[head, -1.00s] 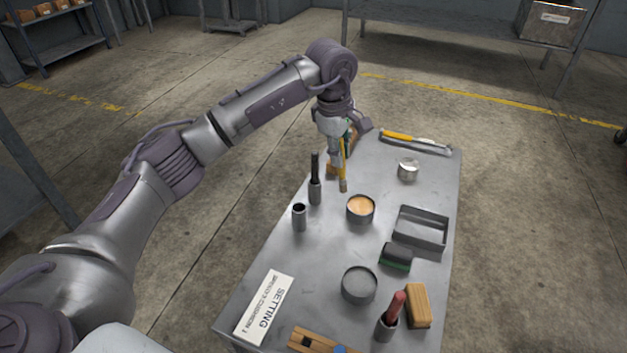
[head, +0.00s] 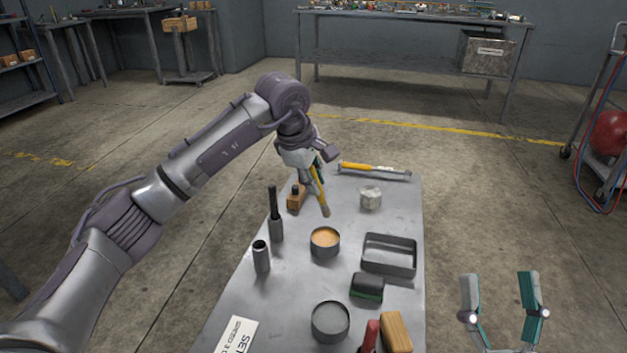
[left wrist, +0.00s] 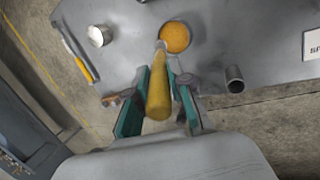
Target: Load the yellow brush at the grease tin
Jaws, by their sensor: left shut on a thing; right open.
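The yellow brush (head: 319,192) is in my left gripper (head: 313,170), which is shut on its handle. The brush is tilted, with its bristle end pointing down, just behind the grease tin. The grease tin (head: 325,242) is a round grey tin with orange-tan grease, on the grey table. In the left wrist view the brush (left wrist: 158,88) lies between the fingers, its far end near the edge of the grease tin (left wrist: 175,38); I cannot tell whether they touch. My right gripper (head: 504,312) is open and empty, right of the table.
On the table (head: 262,312) stand a dark-handled tool in a holder (head: 276,215), an empty metal cup (head: 261,257), a grey tray (head: 389,255), a dark block (head: 367,287), another round tin (head: 330,321) and a wooden block (head: 396,332). A yellow-handled tool (head: 374,169) lies at the back.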

